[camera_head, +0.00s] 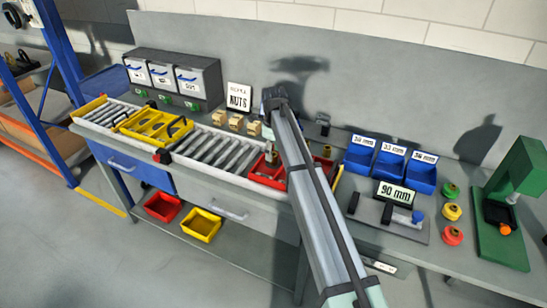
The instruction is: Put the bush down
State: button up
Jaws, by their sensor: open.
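My gripper (273,97) is at the far end of my arm, over the back of the workbench near the grey back wall. It is small and dark in this view, and I see no bush held in it. A red tray (262,178) sits on the bench just left of my arm. A small grey cylindrical piece (271,154) stands in it and may be a bush, but it is too small to be sure. My arm hides the part of the bench right behind it.
A yellow carrier tray (152,127) sits on the roller track (212,150) at left. Small tan blocks stand before the "NUTS" sign (238,97). Blue bins (390,163), a "90 mm" fixture (394,193), coloured knobs and a green press (515,205) stand at right.

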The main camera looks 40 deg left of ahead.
aim_at(274, 154)
notch_tip(274, 154, up, 9)
jog(key=b, duration=0.1)
jog(key=shift+r+b, duration=0.2)
jog(key=shift+b, duration=0.2)
